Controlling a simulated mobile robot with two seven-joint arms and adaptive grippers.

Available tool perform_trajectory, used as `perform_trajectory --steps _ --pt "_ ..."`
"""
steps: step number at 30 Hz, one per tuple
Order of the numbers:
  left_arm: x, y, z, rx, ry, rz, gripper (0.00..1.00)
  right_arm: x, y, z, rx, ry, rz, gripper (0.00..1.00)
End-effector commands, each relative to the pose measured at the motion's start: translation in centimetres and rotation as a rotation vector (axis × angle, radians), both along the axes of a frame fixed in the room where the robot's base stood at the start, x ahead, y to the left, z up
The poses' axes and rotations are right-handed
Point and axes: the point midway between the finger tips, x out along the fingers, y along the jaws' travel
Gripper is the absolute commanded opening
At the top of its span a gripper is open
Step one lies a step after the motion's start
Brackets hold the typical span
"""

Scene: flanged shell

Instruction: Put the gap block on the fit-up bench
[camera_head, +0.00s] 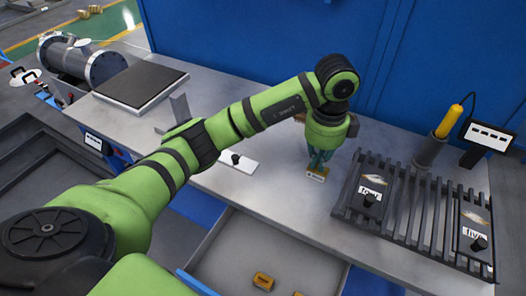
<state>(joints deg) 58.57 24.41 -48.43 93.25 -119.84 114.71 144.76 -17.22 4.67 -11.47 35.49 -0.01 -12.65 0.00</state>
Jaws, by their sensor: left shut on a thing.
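My left gripper (318,162) points down over the grey bench (262,200), between the white plate with a black knob and the slatted rack. It is shut on a small yellow-orange block with a pale label, the gap block (316,175). The block is at or just above the bench top; I cannot tell whether it touches. The fingers hide its upper part. My left arm crosses the picture from the lower left and hides part of the bench. My right gripper is not in view.
A black slatted rack (420,217) with labelled plates stands right of the gripper. An open drawer (225,262) in front holds another yellow block (263,281). A dark-topped plate (140,85) and a flanged metal cylinder (95,62) are at left. A blue wall (250,40) stands behind.

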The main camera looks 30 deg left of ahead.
Motion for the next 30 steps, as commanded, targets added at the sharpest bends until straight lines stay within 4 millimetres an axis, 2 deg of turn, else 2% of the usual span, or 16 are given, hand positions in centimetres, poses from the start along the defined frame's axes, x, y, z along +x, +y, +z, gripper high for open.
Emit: perform_trajectory --steps 4,8,12,16,23,30 --pt "-0.1 1.8 -0.9 -0.002 0.003 0.006 0.0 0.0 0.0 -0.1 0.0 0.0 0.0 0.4" --pt "0.1 4.7 -2.7 -0.002 0.005 0.007 0.0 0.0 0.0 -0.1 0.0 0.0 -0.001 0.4" --pt "0.5 7.9 -4.2 0.002 0.003 0.006 0.0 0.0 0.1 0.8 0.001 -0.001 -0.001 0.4" --pt "0.7 10.2 -5.6 0.001 0.002 0.003 0.0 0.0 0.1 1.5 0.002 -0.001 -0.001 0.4" --pt "0.9 11.6 -7.0 -0.001 -0.001 -0.001 0.0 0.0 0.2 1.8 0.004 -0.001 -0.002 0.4" --pt "0.9 11.6 -10.1 -0.001 0.0 -0.001 0.0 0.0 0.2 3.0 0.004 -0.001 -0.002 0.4"
